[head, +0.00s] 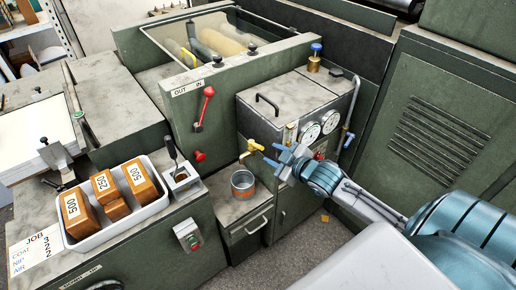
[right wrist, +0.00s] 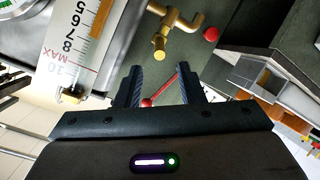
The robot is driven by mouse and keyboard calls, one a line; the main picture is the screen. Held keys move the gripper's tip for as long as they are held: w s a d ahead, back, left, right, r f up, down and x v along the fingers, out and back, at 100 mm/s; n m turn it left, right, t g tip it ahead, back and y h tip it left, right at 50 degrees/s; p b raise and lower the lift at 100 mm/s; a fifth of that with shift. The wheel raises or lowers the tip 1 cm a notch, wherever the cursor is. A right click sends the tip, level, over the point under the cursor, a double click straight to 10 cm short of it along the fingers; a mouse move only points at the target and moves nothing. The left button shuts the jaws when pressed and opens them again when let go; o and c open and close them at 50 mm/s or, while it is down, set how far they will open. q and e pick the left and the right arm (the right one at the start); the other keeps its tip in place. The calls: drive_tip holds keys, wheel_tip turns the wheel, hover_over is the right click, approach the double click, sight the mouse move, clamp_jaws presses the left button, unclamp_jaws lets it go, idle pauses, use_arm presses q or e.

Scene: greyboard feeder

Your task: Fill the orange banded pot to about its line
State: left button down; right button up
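The orange banded pot (head: 243,186) is a small grey metal pot with an orange band. It stands upright on the ledge below the yellow tap (head: 256,146); how full it is I cannot tell. The tap also shows in the right wrist view (right wrist: 176,24), with its spout end just beyond my fingers. My right gripper (head: 277,160) is beside the tap, to its right, and apart from it. In the right wrist view the gripper (right wrist: 160,86) has its two fingers spread with nothing held between them. My left gripper is not in view.
A grey box with two dials (head: 310,133) is behind my right gripper. A numbered scale marked MAX (right wrist: 72,45) is at the left in the wrist view. A red lever (head: 204,108) is on the green wall. A white tray (head: 92,238) holds orange-brown blocks at the left.

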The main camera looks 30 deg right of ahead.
sight(261, 148)
drive_tip(key=x, duration=0.7)
drive_tip(key=shift+w+f, duration=0.15)
clamp_jaws()
